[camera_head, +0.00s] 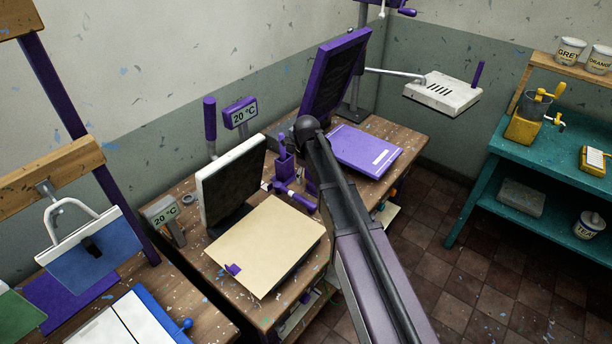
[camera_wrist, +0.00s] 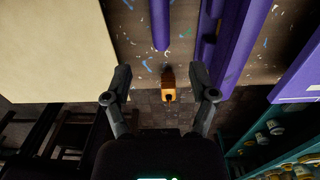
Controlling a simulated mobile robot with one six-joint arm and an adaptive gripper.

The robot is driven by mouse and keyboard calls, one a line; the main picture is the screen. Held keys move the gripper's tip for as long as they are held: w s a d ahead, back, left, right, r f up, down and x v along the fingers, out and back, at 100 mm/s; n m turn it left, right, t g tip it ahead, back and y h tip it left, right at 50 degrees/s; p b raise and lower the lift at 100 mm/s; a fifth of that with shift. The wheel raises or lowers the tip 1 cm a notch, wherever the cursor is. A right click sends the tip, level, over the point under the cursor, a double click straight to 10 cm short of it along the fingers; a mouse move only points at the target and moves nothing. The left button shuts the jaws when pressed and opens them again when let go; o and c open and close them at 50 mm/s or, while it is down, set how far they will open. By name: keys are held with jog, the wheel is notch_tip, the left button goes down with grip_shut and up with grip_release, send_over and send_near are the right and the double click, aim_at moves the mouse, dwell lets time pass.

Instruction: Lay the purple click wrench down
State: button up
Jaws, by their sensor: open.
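In the head view a purple rod-like handle (camera_head: 300,201) lies on the wooden bench between the cream board and the purple panel; I cannot tell for sure that it is the click wrench. In the wrist view a purple rod (camera_wrist: 160,22) lies on the bench ahead of my gripper (camera_wrist: 160,74). A thicker purple piece (camera_wrist: 236,45) is to its right. My gripper is open, with nothing between its fingers. An orange piece (camera_wrist: 168,84) shows beyond the fingers, apparently past the bench edge. In the head view my arm hides the gripper and part of the bench.
The cream board (camera_head: 265,240) is left of the purple rod and the flat purple panel (camera_head: 365,149) is right. A purple holder (camera_head: 285,166) stands behind. A tall purple screen (camera_head: 333,78) rises at the back. A teal bench (camera_head: 535,150) is far right.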

jog(key=s+d+n, duration=1.8)
jog(key=s+n, duration=0.4)
jog(key=n, duration=0.3)
jog(key=shift+s+d+n, duration=0.15)
jog(key=shift+s+n, duration=0.15)
jog(key=shift+s, duration=0.1)
dwell(0.5)
jog(key=shift+c, duration=1.2)
